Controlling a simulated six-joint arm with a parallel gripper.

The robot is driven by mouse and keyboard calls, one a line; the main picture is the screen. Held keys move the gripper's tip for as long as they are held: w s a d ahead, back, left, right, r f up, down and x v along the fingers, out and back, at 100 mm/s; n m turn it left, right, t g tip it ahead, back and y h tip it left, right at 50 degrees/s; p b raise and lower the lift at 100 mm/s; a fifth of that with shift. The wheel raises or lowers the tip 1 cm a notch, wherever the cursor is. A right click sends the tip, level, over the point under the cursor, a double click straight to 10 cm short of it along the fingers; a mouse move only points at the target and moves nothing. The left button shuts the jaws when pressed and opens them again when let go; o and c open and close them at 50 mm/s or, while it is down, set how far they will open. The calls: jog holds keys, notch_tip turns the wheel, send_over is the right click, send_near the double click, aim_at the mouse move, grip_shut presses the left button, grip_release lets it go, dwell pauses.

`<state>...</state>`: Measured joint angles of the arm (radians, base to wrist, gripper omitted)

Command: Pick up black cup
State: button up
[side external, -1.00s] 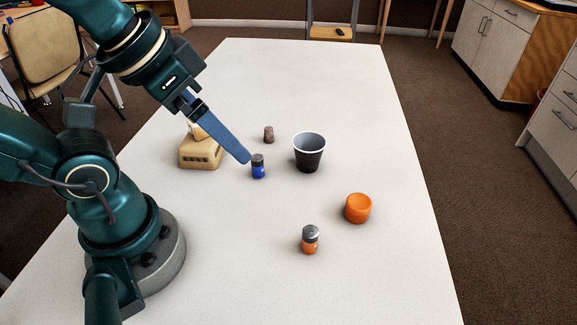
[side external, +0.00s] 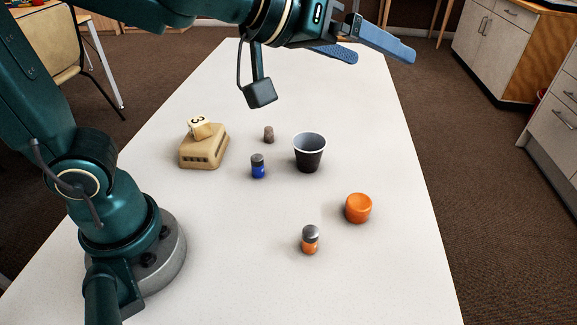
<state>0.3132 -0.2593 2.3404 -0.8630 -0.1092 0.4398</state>
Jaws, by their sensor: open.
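The black cup (side external: 309,158) stands upright on the white table, right of the middle group of objects. It has a white rim and a pale inside, and it looks empty from this side. My gripper (side external: 376,52) is high above the table, up and to the right of the cup in the picture. Its two blue fingers are spread apart with nothing between them. The gripper does not touch the cup.
A blue jar (side external: 258,167) with a grey lid and a small brown cork-like piece (side external: 269,134) stand left of the cup. A tan block (side external: 203,150) carries a numbered die (side external: 200,126). An orange round thing (side external: 358,208) and an orange jar (side external: 310,241) stand nearer. The white table (side external: 390,270) is otherwise clear.

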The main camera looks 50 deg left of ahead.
aim_at(312, 144)
jog(key=w+a+f+n+g+y, duration=0.1)
jog(key=a+f+n+y, duration=0.45)
jog(key=a+y, duration=0.55)
jog(key=shift+m+h, duration=0.4)
jog(key=shift+m, duration=0.05)
jog(key=f, duration=1.7)
jog(key=shift+w+a+f, duration=0.1)
jog(key=shift+a+f, duration=0.15)
jog(key=shift+f, duration=0.15)
jog(key=shift+x, duration=2.5)
jog(key=c, duration=1.2)
